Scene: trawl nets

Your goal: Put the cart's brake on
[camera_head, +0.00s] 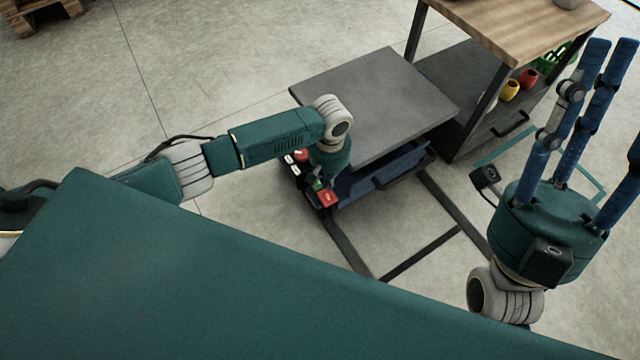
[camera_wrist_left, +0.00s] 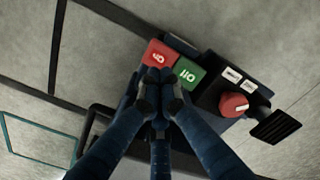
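The cart has a grey flat top (camera_head: 375,95) and a dark blue body below it. On its near left side is a control panel with a red pad (camera_wrist_left: 158,55), a green pad (camera_wrist_left: 186,74) beside it, and a red round knob (camera_wrist_left: 233,104). The red pad also shows in the head view (camera_head: 327,197). My left gripper (camera_wrist_left: 158,100) is over the panel, its fingers bunched together with nothing between them, tips close to the red and green pads. I cannot tell whether they touch. My right gripper (camera_head: 612,65) is raised at the right, empty, fingers apart.
A wood-topped workbench (camera_head: 510,30) stands behind the cart, with red and yellow cups (camera_head: 510,90) on its lower level. Dark bars (camera_head: 425,265) lie low near the floor in front of the cart. A pallet (camera_head: 38,15) is at the far left. The floor between is clear.

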